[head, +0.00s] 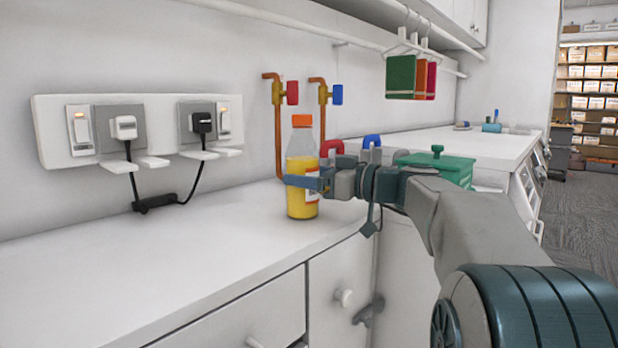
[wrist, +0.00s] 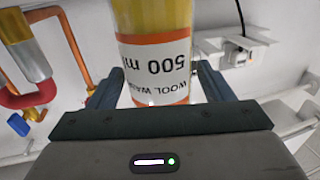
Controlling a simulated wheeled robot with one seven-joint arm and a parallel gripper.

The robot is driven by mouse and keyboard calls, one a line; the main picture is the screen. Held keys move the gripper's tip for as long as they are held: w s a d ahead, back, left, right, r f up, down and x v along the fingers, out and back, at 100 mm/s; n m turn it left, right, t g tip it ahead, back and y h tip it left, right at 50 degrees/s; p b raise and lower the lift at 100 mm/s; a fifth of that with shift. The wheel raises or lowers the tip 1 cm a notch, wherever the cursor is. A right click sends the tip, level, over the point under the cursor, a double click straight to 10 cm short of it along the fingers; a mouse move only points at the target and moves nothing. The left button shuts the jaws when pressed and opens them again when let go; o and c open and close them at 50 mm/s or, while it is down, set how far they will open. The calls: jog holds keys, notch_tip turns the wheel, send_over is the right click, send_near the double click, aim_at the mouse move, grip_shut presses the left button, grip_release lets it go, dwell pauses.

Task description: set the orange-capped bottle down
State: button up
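The orange-capped bottle (head: 301,160) stands upright above the white counter (head: 200,262), near its right end. It is clear with yellow liquid and an orange-edged label. My gripper (head: 306,184) reaches in from the right, with a finger across the bottle's lower half. In the wrist view the bottle (wrist: 155,22) is between the two fingers, close against both, and the gripper (wrist: 157,75) looks shut on it. Its "500 ml" label reads upside down there. The bottle's base is at or just above the counter top; I cannot tell whether it touches.
A socket panel (head: 60,150) with two plugs and a black cable is on the wall at left. Copper pipes (head: 278,130) with red and blue valves are behind the bottle. A green container (head: 440,167) stands to the right.

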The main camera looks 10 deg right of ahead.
jog(key=shift+o, duration=0.2)
jog(key=shift+r, duration=0.1)
jog(key=shift+r+p, duration=0.15)
jog(key=shift+p, duration=0.15)
jog(key=p+v, duration=0.1)
jog(key=v, duration=1.1)
jog(key=shift+s, duration=0.1)
